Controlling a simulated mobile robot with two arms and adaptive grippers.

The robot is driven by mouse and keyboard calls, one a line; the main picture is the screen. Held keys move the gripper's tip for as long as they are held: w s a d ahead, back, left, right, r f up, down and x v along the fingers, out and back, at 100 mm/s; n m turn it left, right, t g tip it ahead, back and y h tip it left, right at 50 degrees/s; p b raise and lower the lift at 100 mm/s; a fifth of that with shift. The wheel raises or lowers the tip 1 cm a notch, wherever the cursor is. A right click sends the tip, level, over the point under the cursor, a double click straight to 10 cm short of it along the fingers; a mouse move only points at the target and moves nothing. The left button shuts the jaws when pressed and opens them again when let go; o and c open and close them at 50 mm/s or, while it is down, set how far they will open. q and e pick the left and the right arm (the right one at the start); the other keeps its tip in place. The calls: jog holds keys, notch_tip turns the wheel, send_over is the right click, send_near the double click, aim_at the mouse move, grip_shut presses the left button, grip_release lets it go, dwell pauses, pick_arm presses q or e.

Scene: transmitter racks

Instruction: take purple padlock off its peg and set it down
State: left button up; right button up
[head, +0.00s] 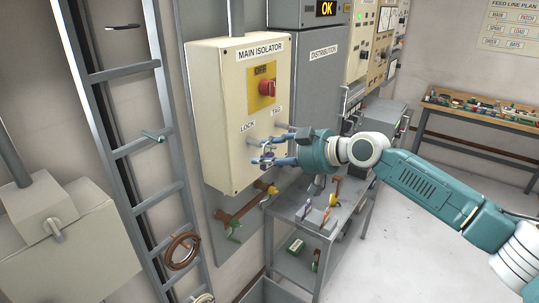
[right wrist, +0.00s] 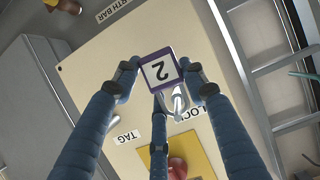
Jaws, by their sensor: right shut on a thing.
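The purple padlock (right wrist: 162,72), with a white face marked 2, sits between the fingers of my right gripper (right wrist: 165,80) in the right wrist view. The gripper is shut on it. Its shackle points toward the LOCK label, and a pale metal peg (right wrist: 180,103) lies right beside the shackle; I cannot tell if the shackle is still around it. In the head view my right gripper (head: 276,150) is at the front of the cream MAIN ISOLATOR box (head: 213,95), below the LOCK and TAG labels. The padlock (head: 267,157) is small and partly hidden there. My left gripper is not in view.
A red rotary switch (head: 267,88) is on a yellow plate above. Below the box is a rail (head: 243,207) with hanging things. A grey cart (head: 341,210) holding several small items stands under my right arm. A ladder (head: 125,150) is at left, a bench (head: 480,122) at far right.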

jog(key=shift+s+r, duration=0.15)
jog(key=shift+r, duration=0.1)
jog(key=shift+d, duration=0.1)
jog(key=shift+s+d, duration=0.5)
jog(key=shift+d, duration=0.05)
jog(key=shift+d+r+p, duration=0.1)
jog(key=shift+p, duration=0.2)
jog(key=shift+s+d+r, duration=0.15)
jog(key=shift+s+d, duration=0.4)
jog(key=shift+d, duration=0.1)
dwell(0.4)
jog(key=shift+s+d, duration=0.9)
jog(key=shift+d, duration=0.3)
